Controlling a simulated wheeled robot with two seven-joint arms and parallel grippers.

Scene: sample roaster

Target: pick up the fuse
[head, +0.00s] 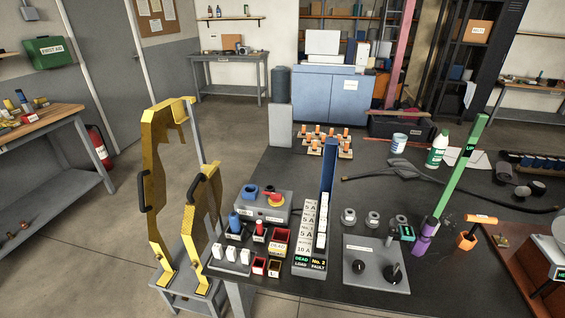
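Nothing here is clearly marked as the fuse. A narrow grey panel (301,262) on the dark bench carries amp ratings such as 5 A and 10 A. A row of white blocks (321,226) that look like fuse carriers runs along its right side. A blue upright bar (328,167) stands at its far end. Three white blocks (231,254) stand side by side at the bench's front left; they could also be fuses or carriers. Neither gripper is in view.
A grey box with a red knob (276,199) and small coloured bins (260,266) crowd the left. Yellow guards (156,180) with black handles stand left of the bench. A grey plate with knobs (376,265) and a tall green bar (462,165) stand right. Dark bench shows between them.

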